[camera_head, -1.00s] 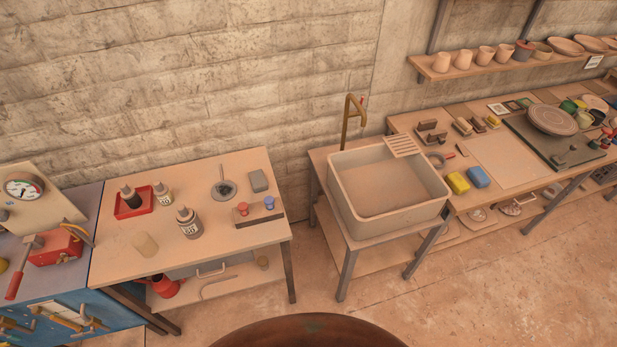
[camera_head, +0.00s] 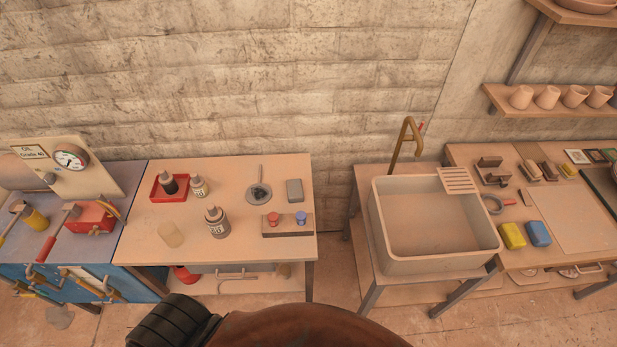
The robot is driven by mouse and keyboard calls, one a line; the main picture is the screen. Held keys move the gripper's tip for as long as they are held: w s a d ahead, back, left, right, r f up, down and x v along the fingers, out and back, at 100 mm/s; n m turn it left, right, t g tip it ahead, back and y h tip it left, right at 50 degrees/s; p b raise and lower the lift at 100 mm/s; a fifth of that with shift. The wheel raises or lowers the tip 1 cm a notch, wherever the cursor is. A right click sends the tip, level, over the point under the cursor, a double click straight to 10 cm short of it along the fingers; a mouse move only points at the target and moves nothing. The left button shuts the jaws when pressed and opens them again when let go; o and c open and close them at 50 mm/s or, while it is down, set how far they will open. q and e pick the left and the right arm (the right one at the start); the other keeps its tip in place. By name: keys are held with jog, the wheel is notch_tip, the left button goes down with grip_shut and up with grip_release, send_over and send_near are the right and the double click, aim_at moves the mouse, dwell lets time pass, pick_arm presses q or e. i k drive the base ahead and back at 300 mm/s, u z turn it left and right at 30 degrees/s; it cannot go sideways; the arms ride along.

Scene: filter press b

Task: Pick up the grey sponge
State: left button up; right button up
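A small grey block (camera_head: 294,190), which looks like the grey sponge, lies flat near the back right corner of the wooden table (camera_head: 262,245) on the left. It is beside a round dark dish (camera_head: 258,194) and just behind a block with a red and a blue knob (camera_head: 287,226). Nothing covers it. Neither of my grippers is in view.
A red tray (camera_head: 169,188) with a bottle, more bottles and a pale cup (camera_head: 170,234) share the table. A blue machine (camera_head: 60,275) adjoins it on the left. A sink (camera_head: 435,222) stands right, across a gap. Yellow (camera_head: 512,236) and blue (camera_head: 538,233) blocks lie beyond.

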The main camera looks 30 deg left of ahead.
aim_at(294, 186)
jog(key=i, duration=0.45)
jog(key=u, duration=2.4)
